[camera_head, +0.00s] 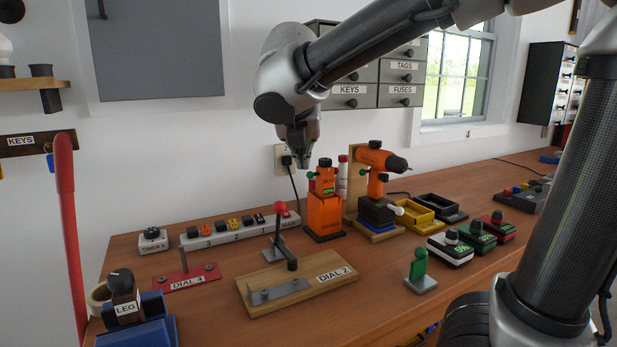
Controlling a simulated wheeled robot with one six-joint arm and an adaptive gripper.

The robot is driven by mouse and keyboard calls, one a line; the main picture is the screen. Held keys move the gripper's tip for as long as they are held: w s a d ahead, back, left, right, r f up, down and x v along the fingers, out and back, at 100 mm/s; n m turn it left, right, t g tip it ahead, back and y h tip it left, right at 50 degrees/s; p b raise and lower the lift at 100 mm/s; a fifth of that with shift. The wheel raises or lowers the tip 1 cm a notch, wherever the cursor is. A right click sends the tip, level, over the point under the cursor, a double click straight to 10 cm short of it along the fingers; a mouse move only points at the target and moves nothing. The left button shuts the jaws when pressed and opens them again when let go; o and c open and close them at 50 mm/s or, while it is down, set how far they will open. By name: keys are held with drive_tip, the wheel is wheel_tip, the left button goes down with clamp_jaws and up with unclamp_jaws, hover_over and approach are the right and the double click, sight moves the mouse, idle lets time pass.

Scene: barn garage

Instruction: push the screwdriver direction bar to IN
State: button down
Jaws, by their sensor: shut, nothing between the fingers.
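The orange power screwdriver (377,157) stands in a dark base with a blue foot, in front of a wooden upright. Its black nose points right. A small green-tipped part (384,177) shows on its side; I cannot tell whether this is the direction bar, nor read an IN mark. A second orange upright unit (323,212), with a green label and small side knobs, stands left of it. My gripper (303,168) is shut and empty, pointing down, above and slightly left of this unit in the picture. I cannot tell whether it touches anything.
Yellow (414,216) and black trays lie right of the screwdriver. Labelled drawers (350,91) hang behind my arm. Bare bench shows at front centre.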

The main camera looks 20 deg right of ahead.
drive_tip(key=w+r+x, duration=0.1)
drive_tip(key=w+x, duration=0.1)
drive_tip(key=x, duration=1.1)
drive_tip(key=shift+d+r, duration=0.25)
drive_tip(key=shift+d, duration=0.15)
drive_tip(key=shift+w+d, duration=0.15)
drive_tip(key=shift+d, duration=0.85)
drive_tip(key=shift+a, duration=0.1)
